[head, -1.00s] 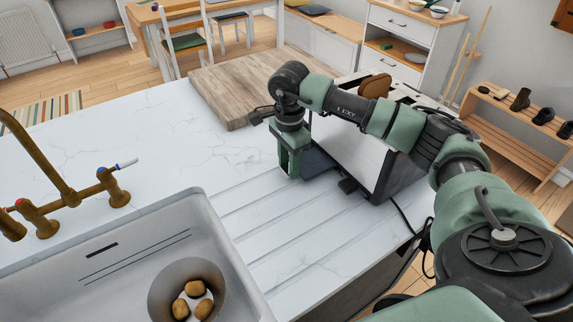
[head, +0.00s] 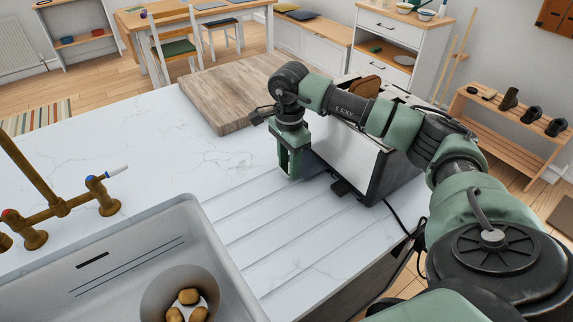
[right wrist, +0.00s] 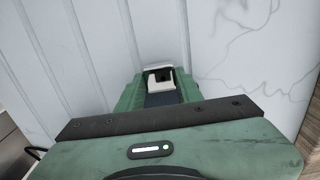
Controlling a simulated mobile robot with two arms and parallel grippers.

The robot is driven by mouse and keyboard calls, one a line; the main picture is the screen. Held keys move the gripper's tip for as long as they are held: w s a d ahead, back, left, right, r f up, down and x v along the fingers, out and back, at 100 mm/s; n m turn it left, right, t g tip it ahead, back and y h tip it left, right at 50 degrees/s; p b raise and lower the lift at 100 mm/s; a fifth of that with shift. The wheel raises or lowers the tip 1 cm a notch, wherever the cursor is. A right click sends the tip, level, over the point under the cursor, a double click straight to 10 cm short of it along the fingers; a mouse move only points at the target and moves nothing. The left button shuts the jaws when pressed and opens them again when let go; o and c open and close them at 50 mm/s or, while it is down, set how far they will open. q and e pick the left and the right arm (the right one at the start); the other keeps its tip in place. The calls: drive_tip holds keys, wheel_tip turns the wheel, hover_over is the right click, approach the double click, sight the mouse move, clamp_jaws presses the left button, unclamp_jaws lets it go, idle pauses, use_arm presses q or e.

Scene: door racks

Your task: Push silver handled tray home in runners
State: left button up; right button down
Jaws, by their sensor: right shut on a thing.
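A silver-sided toaster (head: 348,158) with dark ends stands on the white counter, with brown bread showing in its top. A dark flat tray (head: 314,164) sticks out of its left end, low at the counter. My right gripper (head: 290,172) points down just left of the toaster, at the tray's outer end. In the right wrist view its green fingers (right wrist: 160,92) are shut on a pale handle (right wrist: 160,76) with a dark opening. The runners are hidden inside the toaster. My left gripper is not in view.
A wooden board (head: 235,95) lies behind the toaster. A black lever piece (head: 341,187) and a cord (head: 397,217) are at its front side. A sink (head: 150,262) with potatoes and a brass tap (head: 62,207) are at left. Grooved counter in front is clear.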

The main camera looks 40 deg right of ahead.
sight(303, 165)
drive_tip(key=shift+s+d+b, duration=0.15)
drive_tip(key=shift+d+b, duration=0.3)
drive_tip(key=shift+d, duration=1.9)
drive_tip(key=c, duration=0.9)
unclamp_jaws()
drive_tip(key=shift+o, duration=0.2)
drive_tip(key=shift+r, duration=0.1)
drive_tip(key=shift+r, duration=0.5)
wheel_tip(303, 165, up, 7)
drive_tip(key=b, duration=0.1)
drive_tip(key=shift+f, duration=0.15)
drive_tip(key=shift+a, duration=0.1)
